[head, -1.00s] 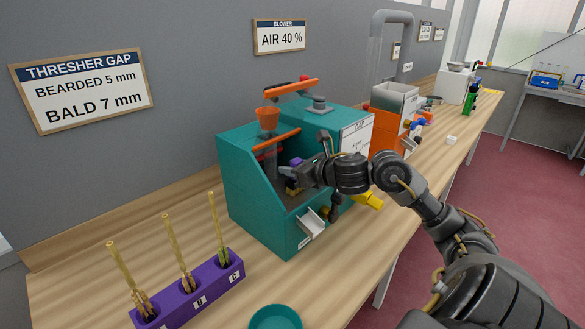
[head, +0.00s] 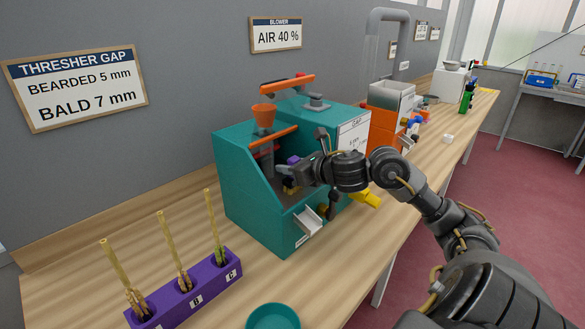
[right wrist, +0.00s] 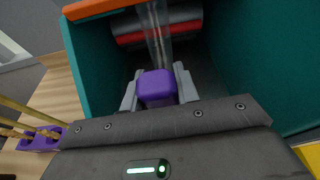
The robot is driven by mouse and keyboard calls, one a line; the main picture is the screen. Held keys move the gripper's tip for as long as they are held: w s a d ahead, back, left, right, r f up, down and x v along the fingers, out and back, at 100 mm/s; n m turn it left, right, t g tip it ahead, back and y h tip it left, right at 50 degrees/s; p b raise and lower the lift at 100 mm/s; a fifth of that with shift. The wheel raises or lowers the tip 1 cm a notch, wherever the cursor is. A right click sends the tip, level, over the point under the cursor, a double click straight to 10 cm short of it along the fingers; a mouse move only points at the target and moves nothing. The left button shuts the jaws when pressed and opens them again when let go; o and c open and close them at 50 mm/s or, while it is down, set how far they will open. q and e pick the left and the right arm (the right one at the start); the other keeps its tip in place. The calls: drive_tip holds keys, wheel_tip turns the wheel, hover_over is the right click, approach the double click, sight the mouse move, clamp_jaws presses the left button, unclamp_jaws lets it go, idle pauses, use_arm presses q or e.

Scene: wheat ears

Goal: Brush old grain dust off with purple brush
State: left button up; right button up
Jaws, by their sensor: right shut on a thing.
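The purple brush (right wrist: 156,89) is held between the two fingers of my right gripper (right wrist: 158,88) in the right wrist view. In the head view a bit of purple (head: 293,160) shows at my right gripper (head: 292,178), inside the open front of the teal thresher (head: 258,212). In the right wrist view the brush is over the thresher's dark floor, in front of a dark roller with a red stripe (right wrist: 160,35). The bristles are mostly hidden, and I cannot make out any dust. My left gripper is not in view.
A purple rack (head: 190,296) with several wheat ears stands on the bench at the lower left. A teal dish (head: 273,318) is at the front edge. An orange machine (head: 388,120) stands beyond the thresher. The thresher's side walls are close around my right gripper.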

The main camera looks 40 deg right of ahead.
drive_tip(key=shift+w+a, duration=0.1)
drive_tip(key=shift+w, duration=0.65)
drive_tip(key=shift+s+f, duration=0.1)
drive_tip(key=shift+s+f+b, duration=0.1)
drive_tip(key=shift+s+b, duration=0.3)
drive_tip(key=shift+s, duration=0.1)
drive_tip(key=shift+v, duration=0.8)
drive_tip(key=shift+w, duration=1.4)
